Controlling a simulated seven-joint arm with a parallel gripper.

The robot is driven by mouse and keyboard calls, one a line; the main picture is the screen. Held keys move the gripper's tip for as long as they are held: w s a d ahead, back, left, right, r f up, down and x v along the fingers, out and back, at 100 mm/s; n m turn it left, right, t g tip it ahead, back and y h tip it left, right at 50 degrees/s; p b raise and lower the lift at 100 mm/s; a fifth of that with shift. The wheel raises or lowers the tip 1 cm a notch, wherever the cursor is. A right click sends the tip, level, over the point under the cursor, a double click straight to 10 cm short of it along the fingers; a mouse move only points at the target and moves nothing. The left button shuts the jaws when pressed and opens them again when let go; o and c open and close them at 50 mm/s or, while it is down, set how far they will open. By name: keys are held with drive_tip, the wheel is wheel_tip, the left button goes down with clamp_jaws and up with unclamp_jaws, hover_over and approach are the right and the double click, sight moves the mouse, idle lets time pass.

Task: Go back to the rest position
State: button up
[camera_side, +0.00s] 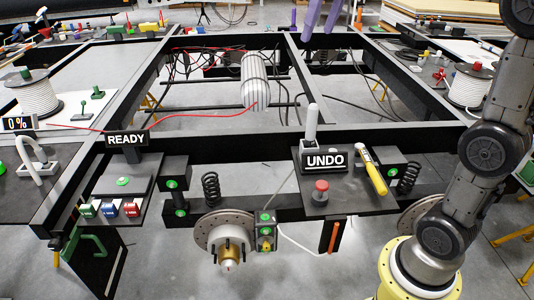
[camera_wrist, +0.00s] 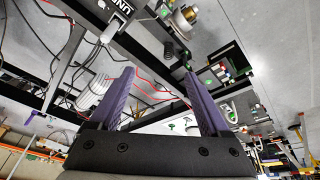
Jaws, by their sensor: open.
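My gripper (camera_side: 317,35) shows at the top of the side view as two purple fingers pointing down, apart from each other. It hangs above the far middle of the black chassis frame (camera_side: 380,128). In the wrist view my gripper (camera_wrist: 158,74) is open, with nothing between its two purple fingers. Its body is cut off by the top edge of the side view. The wrist picture is upside down, with the frame and the UNDO sign (camera_wrist: 124,12) near its top. No contact between the fingers and anything shows.
A ribbed white cylinder (camera_side: 255,83) with red and black wires lies inside the frame. A READY sign (camera_side: 127,140), a yellow-handled tool (camera_side: 372,170), a red button (camera_side: 321,188) and a brake disc (camera_side: 222,228) are at the front. White cable spools (camera_side: 34,96) stand at the left and right.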

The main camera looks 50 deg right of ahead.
drive_tip(key=s+a+f+n+t, duration=0.1)
drive_tip(key=s+a+f, duration=0.2)
drive_tip(key=s, duration=0.3)
drive_tip(key=s+a+f, duration=0.2)
drive_tip(key=s+a, duration=0.1)
drive_tip(key=s, duration=0.3)
drive_tip(key=s+a+f, duration=0.1)
drive_tip(key=s+f, duration=0.2)
drive_tip(key=f, duration=0.4)
drive_tip(key=s+a+f+t, duration=0.1)
drive_tip(key=s+f, duration=0.3)
drive_tip(key=f, duration=0.3)
drive_tip(key=shift+s+f+y, duration=0.25)
drive_tip(key=shift+y, duration=0.15)
